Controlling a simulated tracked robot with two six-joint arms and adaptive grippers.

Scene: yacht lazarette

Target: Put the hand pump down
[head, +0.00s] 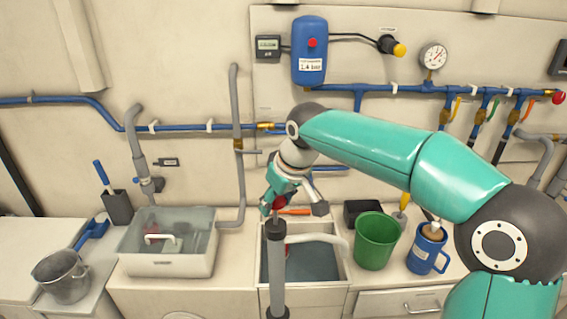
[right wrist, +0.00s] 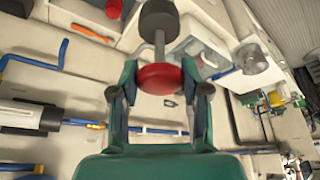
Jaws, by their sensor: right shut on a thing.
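The hand pump (head: 277,268) is a dark grey upright tube with a dark cap, a pale spout to its right and a red handle on top. My right gripper (head: 287,199) is shut on the red handle, and the pump hangs upright below it. In the right wrist view the red handle (right wrist: 160,79) sits between both fingers (right wrist: 160,92), with the rod and dark cap beyond it. In the head view the pump is in front of the sink (head: 342,287); its lower end is cut off by the frame edge. My left gripper is not in view.
A green bucket (head: 375,242) and a blue jug (head: 424,252) stand right of the sink. A lidded clear-topped bin (head: 170,262) and a grey metal bucket (head: 64,281) are on the left. An orange-handled tool (head: 295,212) lies behind the sink. Blue pipes line the wall.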

